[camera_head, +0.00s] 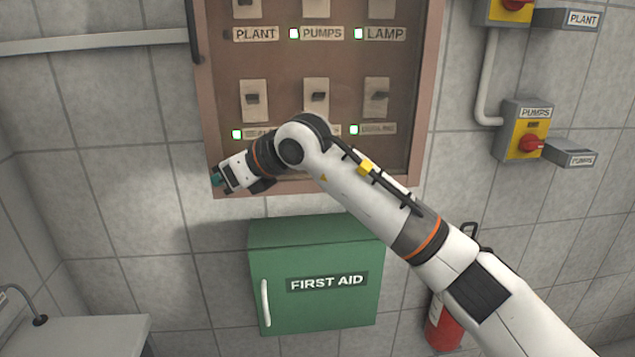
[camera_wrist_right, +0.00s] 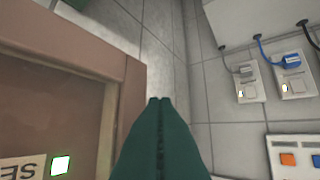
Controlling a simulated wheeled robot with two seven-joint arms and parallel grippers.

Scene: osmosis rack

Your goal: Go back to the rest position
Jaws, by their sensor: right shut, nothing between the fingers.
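My right arm comes in from the lower right of the head view and crosses in front of the brown switch panel (camera_head: 300,185). My right gripper (camera_head: 216,180) is at the panel's lower left edge, pointing left. In the right wrist view its green fingers (camera_wrist_right: 160,105) are shut together with nothing between them. The panel's frame (camera_wrist_right: 125,85) lies beside the fingers at the left of that view. My left gripper is not in view.
A green first aid box (camera_head: 275,300) hangs below the panel, with a red extinguisher (camera_head: 442,325) to its right. A yellow PUMPS switch box (camera_head: 527,128) is on the right wall. Sockets (camera_wrist_right: 295,85) show in the wrist view. A grey worktop (camera_head: 80,335) is at the lower left.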

